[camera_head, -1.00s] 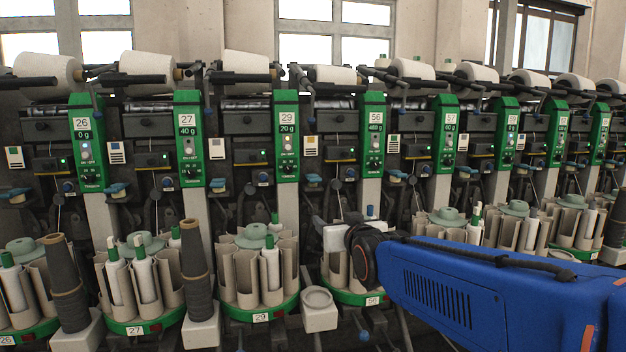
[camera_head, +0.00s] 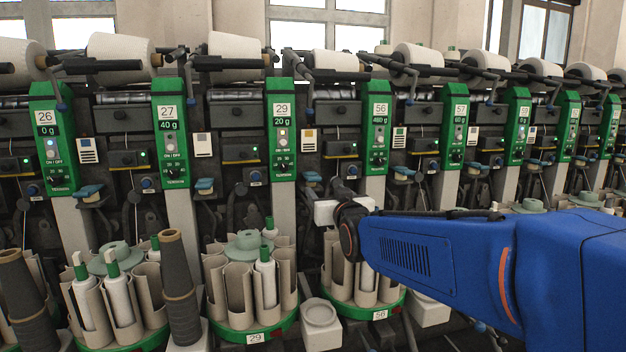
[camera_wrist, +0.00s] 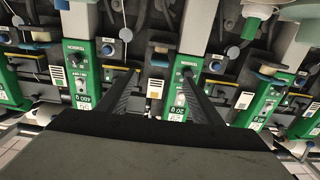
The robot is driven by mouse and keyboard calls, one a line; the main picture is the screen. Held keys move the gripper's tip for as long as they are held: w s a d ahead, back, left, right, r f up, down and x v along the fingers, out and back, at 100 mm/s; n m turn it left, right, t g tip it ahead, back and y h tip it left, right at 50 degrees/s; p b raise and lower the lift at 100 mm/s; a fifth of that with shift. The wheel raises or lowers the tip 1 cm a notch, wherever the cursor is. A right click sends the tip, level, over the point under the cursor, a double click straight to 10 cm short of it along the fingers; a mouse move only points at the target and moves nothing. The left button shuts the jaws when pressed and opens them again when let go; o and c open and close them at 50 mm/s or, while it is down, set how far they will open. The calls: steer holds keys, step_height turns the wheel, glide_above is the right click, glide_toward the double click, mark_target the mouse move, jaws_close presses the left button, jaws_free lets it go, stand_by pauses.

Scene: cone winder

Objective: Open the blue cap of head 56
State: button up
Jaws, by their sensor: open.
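Head 56 has a green panel (camera_head: 376,128) reading 480 g, right of head 29's panel (camera_head: 281,128). A small blue cap (camera_head: 312,177) sits between these two panels at the lower part of the head. My gripper (camera_head: 340,186) is just right of and slightly below that cap, in front of the machine; its fingers are hard to make out there. In the wrist view, which is upside down, my gripper (camera_wrist: 160,76) is open and empty. The blue cap (camera_wrist: 160,50) shows between and beyond its fingertips, apart from them. Whether the cap is raised cannot be told.
Head 56's round magazine (camera_head: 355,292) stands below my gripper, partly hidden by my blue arm. Head 29's magazine (camera_head: 248,335) is to its left, with a pale empty stand (camera_head: 320,318) between. Similar blue caps sit on neighbouring heads (camera_head: 205,186). Yarn cones line the top.

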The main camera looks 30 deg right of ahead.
mark_target(315, 180)
steer(key=x, duration=1.4)
steer(key=shift+w, duration=0.25)
steer(key=c, duration=1.5)
steer(key=shift+o, duration=0.2)
